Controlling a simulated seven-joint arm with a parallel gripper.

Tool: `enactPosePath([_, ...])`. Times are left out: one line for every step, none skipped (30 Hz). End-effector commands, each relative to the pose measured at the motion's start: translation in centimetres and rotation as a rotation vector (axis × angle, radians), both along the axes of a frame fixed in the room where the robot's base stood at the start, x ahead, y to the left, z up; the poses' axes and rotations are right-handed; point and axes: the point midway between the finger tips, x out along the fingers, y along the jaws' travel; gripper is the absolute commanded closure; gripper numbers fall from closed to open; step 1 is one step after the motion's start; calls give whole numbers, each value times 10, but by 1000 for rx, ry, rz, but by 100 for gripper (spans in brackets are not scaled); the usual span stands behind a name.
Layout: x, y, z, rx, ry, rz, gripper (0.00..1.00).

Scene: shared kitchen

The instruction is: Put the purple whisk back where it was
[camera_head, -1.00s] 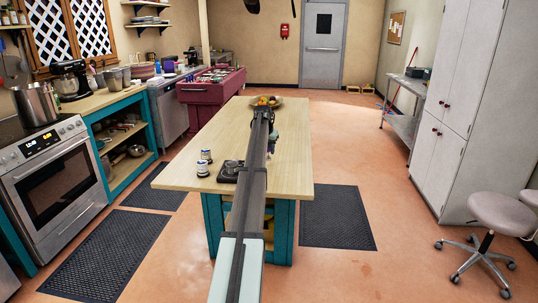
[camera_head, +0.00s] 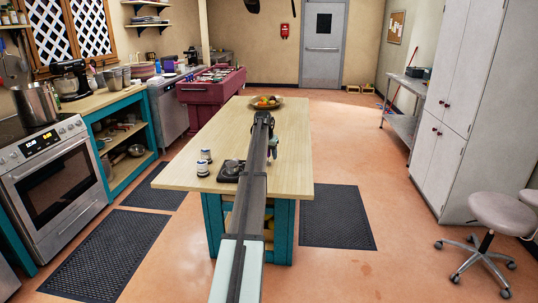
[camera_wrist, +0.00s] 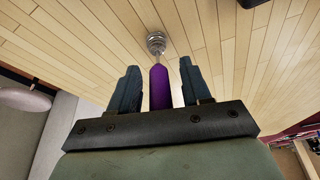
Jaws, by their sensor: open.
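The purple whisk shows in the wrist view, with its purple handle (camera_wrist: 160,88) between my two fingers and its metal end (camera_wrist: 156,42) beyond the fingertips, over the wooden table top. My gripper (camera_wrist: 160,82) is open, with a gap visible on both sides of the handle. Whether the whisk rests on the table cannot be told. In the head view my arm reaches over the wooden island table (camera_head: 220,140), and the whisk cannot be made out there.
A fruit bowl (camera_head: 266,103) stands at the table's far end. Two small jars (camera_head: 204,162) and a dark scale-like device (camera_head: 230,171) stand near its front left. The table's left side is mostly clear. A tall white cabinet (camera_head: 470,100) stands at right.

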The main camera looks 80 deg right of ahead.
Motion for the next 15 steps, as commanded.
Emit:
enactPosePath([0,0,0,0,0,0,52])
enactPosePath([0,0,0,0,0,0,52])
enactPosePath([0,0,1,0,0,0,52])
enactPosePath([0,0,1,0,0,0,52])
enactPosePath([0,0,3,-1,0,0,52])
enactPosePath([0,1,5,-1,0,0,52])
enactPosePath([1,1,7,-1,0,0,52])
enactPosePath([1,3,10,-1,0,0,52])
enactPosePath([1,4,14,-1,0,0,52])
enactPosePath([2,6,18,-1,0,0,52])
enactPosePath([2,7,23,0,0,0,52])
enactPosePath([3,10,30,-1,0,0,52])
enactPosePath([3,12,35,-2,0,0,52])
enactPosePath([4,13,41,-2,0,0,52])
enactPosePath([4,16,48,-2,0,0,52])
